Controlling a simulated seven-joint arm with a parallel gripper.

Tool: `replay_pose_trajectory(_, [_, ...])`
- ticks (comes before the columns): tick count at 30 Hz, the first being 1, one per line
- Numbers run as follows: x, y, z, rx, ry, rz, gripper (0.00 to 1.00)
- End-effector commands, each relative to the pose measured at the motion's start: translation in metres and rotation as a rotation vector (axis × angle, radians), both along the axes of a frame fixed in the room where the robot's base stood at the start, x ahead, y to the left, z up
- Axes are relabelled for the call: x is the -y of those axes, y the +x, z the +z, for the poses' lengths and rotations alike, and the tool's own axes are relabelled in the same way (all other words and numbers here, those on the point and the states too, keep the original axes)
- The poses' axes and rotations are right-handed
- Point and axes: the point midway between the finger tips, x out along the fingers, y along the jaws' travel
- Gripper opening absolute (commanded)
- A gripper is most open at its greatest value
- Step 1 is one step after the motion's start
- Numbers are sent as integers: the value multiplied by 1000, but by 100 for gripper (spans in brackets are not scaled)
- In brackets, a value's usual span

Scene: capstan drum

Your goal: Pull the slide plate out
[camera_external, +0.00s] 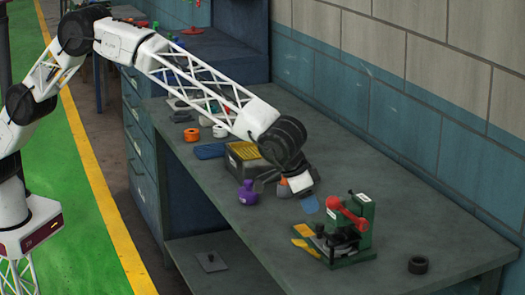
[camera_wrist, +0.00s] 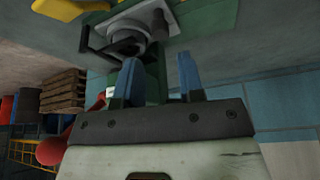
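A green fixture (camera_external: 352,236) with a red lever (camera_external: 345,212) stands on the bench at the right. A grey plate (camera_wrist: 158,18) with a round collar and a dark bracket shows at the top of the wrist view. I cannot tell for sure whether this is the slide plate. My gripper (camera_external: 311,204) is just left of the fixture's upper part. In the wrist view its two blue fingers (camera_wrist: 159,76) are apart, with green parts of the fixture beyond the gap. I see nothing held. The red lever also shows at left in the wrist view (camera_wrist: 55,149).
Yellow parts (camera_external: 305,246) lie at the fixture's left side. A purple flask (camera_external: 248,192) and a box with a yellow top (camera_external: 243,157) stand to the left. A black ring (camera_external: 418,265) lies to the right.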

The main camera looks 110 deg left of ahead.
Motion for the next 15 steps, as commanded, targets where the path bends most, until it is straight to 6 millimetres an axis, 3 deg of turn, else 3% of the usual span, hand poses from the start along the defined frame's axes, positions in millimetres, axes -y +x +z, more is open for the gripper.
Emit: replay_pose_trajectory(15, [-10, 17, -48, 0, 0, 0, 35])
